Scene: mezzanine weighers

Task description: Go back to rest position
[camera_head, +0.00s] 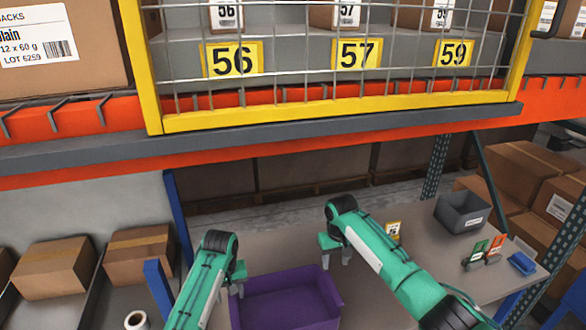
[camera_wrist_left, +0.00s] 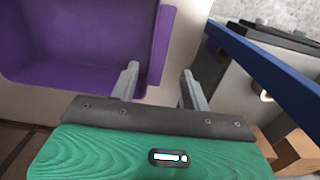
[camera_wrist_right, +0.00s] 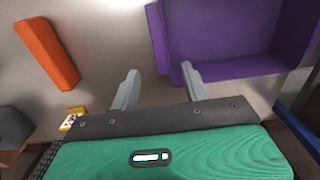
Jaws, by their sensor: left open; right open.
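My left gripper (camera_head: 237,288) is open and empty at the left side of the purple bin (camera_head: 285,300). In the left wrist view its two fingers (camera_wrist_left: 160,75) are apart, with the bin (camera_wrist_left: 85,45) beyond them to the left. My right gripper (camera_head: 334,257) is open and empty at the bin's far right corner. In the right wrist view its fingers (camera_wrist_right: 160,72) are apart, with the bin (camera_wrist_right: 240,40) to the right.
An orange block (camera_wrist_right: 47,52) lies near my right gripper. A shelf beam (camera_head: 250,140) and yellow mesh frame (camera_head: 330,113) hang beyond. A blue post (camera_head: 160,290) stands left.

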